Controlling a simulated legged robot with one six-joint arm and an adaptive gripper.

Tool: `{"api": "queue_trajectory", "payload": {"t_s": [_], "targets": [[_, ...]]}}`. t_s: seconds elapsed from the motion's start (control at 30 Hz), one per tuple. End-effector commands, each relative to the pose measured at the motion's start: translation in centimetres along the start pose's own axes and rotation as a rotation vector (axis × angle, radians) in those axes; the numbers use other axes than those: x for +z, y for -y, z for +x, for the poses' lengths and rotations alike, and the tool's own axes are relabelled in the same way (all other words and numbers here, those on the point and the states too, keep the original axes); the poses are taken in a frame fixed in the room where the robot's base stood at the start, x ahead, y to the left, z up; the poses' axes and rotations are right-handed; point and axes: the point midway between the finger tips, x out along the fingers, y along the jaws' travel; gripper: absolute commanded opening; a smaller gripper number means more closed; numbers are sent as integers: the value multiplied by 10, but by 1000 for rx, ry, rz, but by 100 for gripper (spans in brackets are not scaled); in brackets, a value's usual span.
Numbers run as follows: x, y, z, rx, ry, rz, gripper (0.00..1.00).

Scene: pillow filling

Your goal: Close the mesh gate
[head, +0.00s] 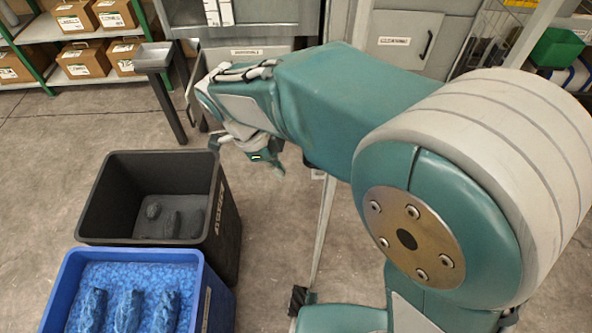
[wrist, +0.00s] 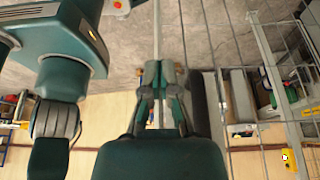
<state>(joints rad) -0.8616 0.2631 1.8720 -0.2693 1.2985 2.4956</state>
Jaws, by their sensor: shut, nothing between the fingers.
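The mesh gate shows in the wrist view as thin wires across the right half, with a pale straight bar (wrist: 157,30) near the picture's middle that looks like its edge. A thin pale pole (head: 322,225) under my arm in the head view may be the same bar. My gripper (wrist: 160,68) is shut and empty, its fingers together in line with the bar. I cannot tell whether they touch it. In the head view the gripper (head: 268,158) is small and partly hidden by my wrist. My arm hides much of the gate there, and its latch is not visible.
A black bin (head: 92,222) and a blue bin (head: 62,285) with blue filling stand at lower left. A narrow dark stand (head: 168,100) and shelves of boxes (head: 85,60) are behind. A grey post (wrist: 268,60) stands at right in the wrist view.

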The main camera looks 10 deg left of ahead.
Motion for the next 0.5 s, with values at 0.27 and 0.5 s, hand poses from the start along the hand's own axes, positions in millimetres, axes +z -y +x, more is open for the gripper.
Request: {"api": "queue_trajectory", "payload": {"t_s": [0.27, 0.5], "targets": [[-4, 0, 53, 4, -1, -1, 0], [-11, 0, 90, 1, 0, 3, 0]]}}
